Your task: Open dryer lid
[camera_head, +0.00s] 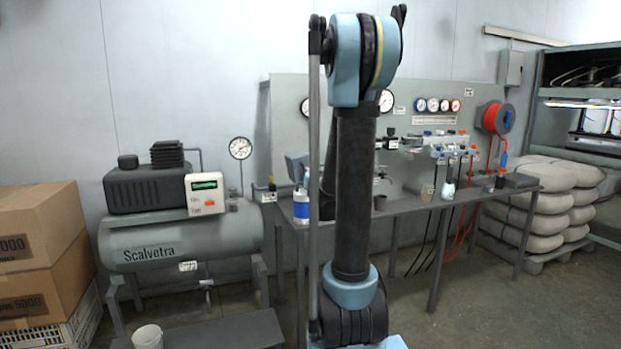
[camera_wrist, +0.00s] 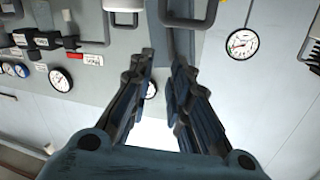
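My gripper (camera_wrist: 160,62) shows in the wrist view, its two dark ridged fingers apart with nothing between them. In the head view my arm stands upright in the middle and hides the gripper. A grey part with a dark bar-like edge (camera_wrist: 184,14) sits at the top of the wrist view, just beyond the fingertips. It is cut off by the frame, and I cannot tell whether it is the dryer lid. A grey tilted panel (camera_head: 296,168) shows partly beside my arm in the head view; the rest of the dryer area is hidden.
A workbench (camera_head: 425,202) with a gauge panel (camera_head: 285,100) stands behind my arm. A blue-labelled bottle (camera_head: 301,207) is at its left end. The Scalvetra compressor tank (camera_head: 180,240) and cardboard boxes (camera_head: 40,250) are left; stacked sacks (camera_head: 540,205) are right. Floor at front right is clear.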

